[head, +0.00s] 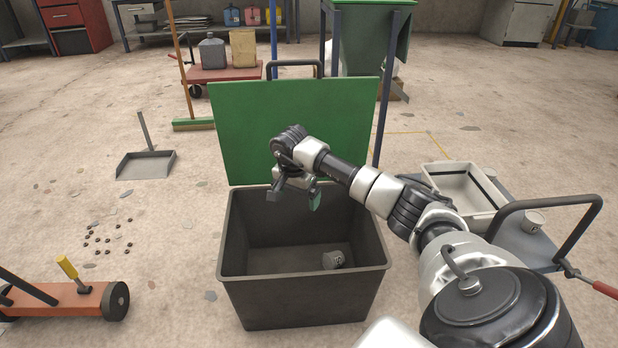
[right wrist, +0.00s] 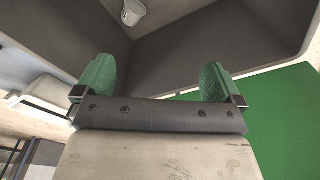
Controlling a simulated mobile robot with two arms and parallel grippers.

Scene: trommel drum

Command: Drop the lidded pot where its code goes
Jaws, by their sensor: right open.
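A small light-grey pot (head: 333,260) with a dark mark lies on the floor of the open dark bin (head: 304,300), near its right side. It looks tilted; the code is too small to read. In the right wrist view, the pot (right wrist: 132,12) shows at the top, beyond the fingers. A similar small pot (head: 533,221) sits on the grey cart at the right. My right gripper (head: 295,195) is open and empty above the bin, apart from the pot; its green fingertips show in the wrist view (right wrist: 157,78). My left gripper is out of view.
The bin's green lid (head: 290,125) stands raised behind it. A pale tray (head: 465,188) sits on the right cart (head: 515,240). An orange trolley (head: 60,300), a dustpan (head: 146,164) and scattered dark bits are at the left.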

